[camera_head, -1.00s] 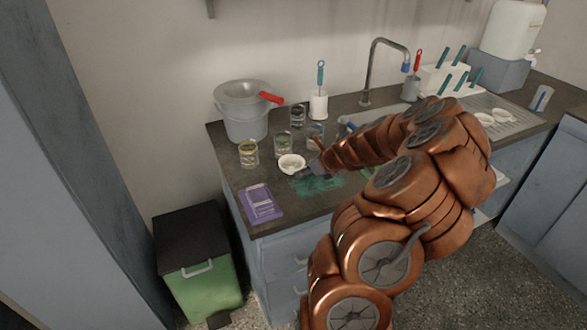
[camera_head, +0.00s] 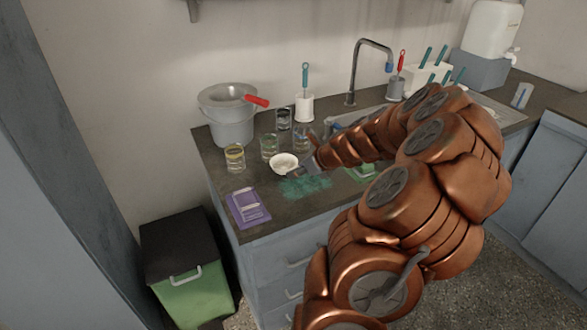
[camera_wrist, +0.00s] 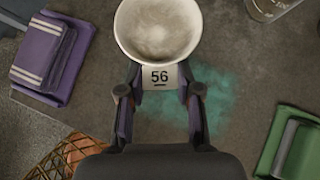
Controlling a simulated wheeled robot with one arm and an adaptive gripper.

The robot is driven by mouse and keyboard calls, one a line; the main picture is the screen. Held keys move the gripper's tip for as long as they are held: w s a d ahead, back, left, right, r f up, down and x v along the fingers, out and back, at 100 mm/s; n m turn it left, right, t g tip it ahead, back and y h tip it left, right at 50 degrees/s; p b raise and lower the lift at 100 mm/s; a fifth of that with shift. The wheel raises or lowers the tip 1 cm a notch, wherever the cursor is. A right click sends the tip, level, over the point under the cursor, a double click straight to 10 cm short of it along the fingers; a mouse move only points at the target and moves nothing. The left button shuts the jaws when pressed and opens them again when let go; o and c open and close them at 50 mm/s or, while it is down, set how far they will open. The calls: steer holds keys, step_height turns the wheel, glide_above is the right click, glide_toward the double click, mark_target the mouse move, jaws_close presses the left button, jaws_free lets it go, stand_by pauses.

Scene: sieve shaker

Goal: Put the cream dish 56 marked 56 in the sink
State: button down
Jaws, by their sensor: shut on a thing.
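The cream dish 56 (camera_wrist: 158,28) is a round bowl with a greyish layer inside and a tab marked 56 (camera_wrist: 160,77) facing my gripper. In the head view the dish (camera_head: 284,162) is over the left part of the counter. My gripper (camera_wrist: 160,88) is shut on the dish at its tab, one finger on each side. In the head view my gripper (camera_head: 304,169) is at the dish's right side. I cannot tell for sure whether the dish clears the counter. The sink (camera_head: 346,119) is behind my arm, mostly hidden, below the tap (camera_head: 371,45).
Several glass beakers, one with a yellow band (camera_head: 235,158), stand behind and left of the dish. Teal powder (camera_head: 305,187) stains the counter. A grey pot (camera_head: 228,118) stands at back left.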

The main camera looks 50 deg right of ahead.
steer(key=s+a+r+b, duration=0.1)
steer(key=s+a, duration=0.3)
steer(key=s, duration=0.7)
steer(key=shift+s+b, duration=0.2)
steer(key=shift+b, duration=0.1)
steer(key=shift+r, duration=0.1)
